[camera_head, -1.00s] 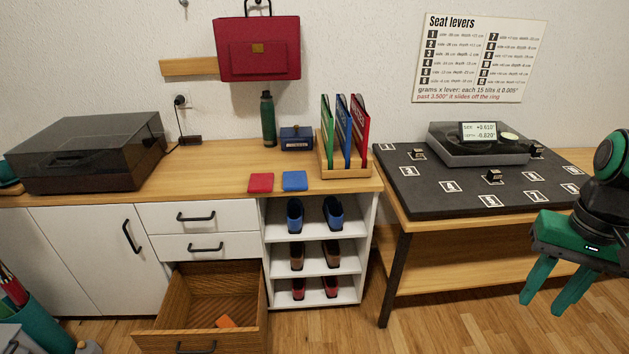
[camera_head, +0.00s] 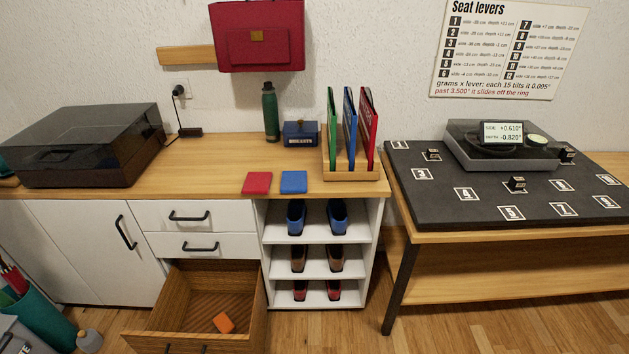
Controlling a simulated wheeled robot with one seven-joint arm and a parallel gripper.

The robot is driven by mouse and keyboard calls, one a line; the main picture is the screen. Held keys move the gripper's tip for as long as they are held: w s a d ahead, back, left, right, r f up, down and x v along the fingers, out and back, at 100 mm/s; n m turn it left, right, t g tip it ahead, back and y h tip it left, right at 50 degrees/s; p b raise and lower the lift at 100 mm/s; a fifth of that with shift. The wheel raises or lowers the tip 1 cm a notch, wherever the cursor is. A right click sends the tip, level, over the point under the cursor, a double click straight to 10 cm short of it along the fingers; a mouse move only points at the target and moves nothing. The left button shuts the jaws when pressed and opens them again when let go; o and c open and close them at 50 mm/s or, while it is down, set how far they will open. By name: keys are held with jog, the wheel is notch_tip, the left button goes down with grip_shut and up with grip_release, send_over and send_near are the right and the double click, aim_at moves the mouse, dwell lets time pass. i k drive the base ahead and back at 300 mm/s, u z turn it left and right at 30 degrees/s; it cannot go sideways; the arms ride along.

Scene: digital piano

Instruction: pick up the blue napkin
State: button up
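A flat blue square, the blue napkin (camera_head: 293,182), lies on the wooden counter (camera_head: 220,176) near its front edge, above the shoe shelf. A red square of like size (camera_head: 257,183) lies just to its left, with a small gap between them. Nothing covers the blue napkin. My gripper is not in view now.
A wooden rack (camera_head: 350,170) with green, blue and red folders stands right of the napkin. A blue box (camera_head: 300,134) and a green bottle (camera_head: 271,112) stand behind it. An open drawer (camera_head: 195,312) juts out below, holding an orange item (camera_head: 223,323). A black-topped table (camera_head: 440,205) stands right.

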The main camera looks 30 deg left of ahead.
aim_at(292, 182)
jog(key=u, duration=0.05)
jog(key=k, duration=0.9)
jog(key=u, duration=1.4)
jog(key=i, duration=1.25)
